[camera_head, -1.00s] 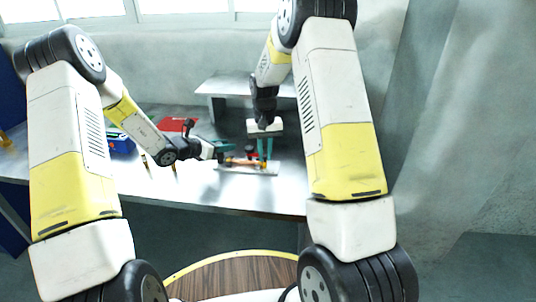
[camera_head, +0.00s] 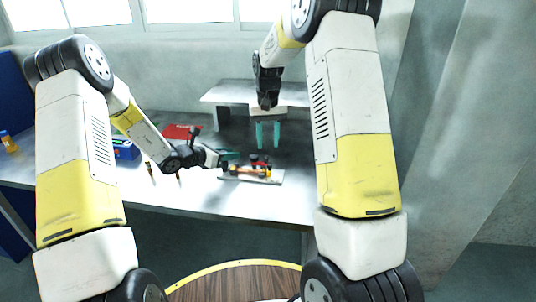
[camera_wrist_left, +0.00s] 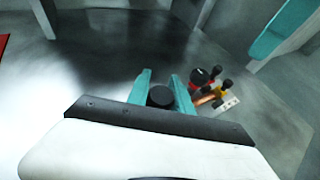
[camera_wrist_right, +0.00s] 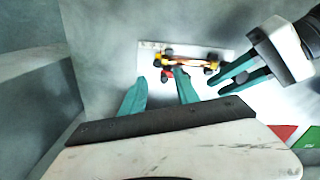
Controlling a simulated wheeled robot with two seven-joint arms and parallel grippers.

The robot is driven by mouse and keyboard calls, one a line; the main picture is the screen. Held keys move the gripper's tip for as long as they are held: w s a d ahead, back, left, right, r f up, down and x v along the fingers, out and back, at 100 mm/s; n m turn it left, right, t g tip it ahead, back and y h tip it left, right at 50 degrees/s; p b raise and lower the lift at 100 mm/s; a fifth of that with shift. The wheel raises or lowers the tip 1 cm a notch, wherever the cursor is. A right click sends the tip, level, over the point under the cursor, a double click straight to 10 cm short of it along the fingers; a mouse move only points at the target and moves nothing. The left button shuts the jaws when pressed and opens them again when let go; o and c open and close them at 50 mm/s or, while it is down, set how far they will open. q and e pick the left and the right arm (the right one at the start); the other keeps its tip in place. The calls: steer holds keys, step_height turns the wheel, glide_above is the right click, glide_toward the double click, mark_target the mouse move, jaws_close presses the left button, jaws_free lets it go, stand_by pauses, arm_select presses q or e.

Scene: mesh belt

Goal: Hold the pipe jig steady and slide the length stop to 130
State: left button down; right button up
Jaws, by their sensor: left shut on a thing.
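The pipe jig (camera_head: 240,177) is a pale plate on the table with a copper-coloured pipe and red, black and yellow fittings. It also shows in the right wrist view (camera_wrist_right: 150,46) and left wrist view (camera_wrist_left: 229,104). My left gripper (camera_head: 228,160) reaches in from the left, shut on a black knob (camera_wrist_left: 160,96) at the jig's left end. My right gripper (camera_head: 267,146) hangs above and behind the jig, fingers down and apart, with nothing between them. In the right wrist view its open fingers (camera_wrist_right: 160,80) stand near the jig. I cannot read the scale or tell the length stop apart.
A grey raised shelf (camera_head: 225,92) stands at the back of the table. A red flat object (camera_head: 180,131) and a blue box (camera_head: 125,149) lie to the left. The table (camera_head: 270,205) is clear in front of the jig.

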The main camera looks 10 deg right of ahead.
arm_select(q)
steer(key=shift+a, duration=0.1)
arm_select(e)
steer(key=shift+r, duration=1.6)
arm_select(q)
steer(key=c, duration=1.1)
jaws_free()
steer(key=shift+o, duration=0.2)
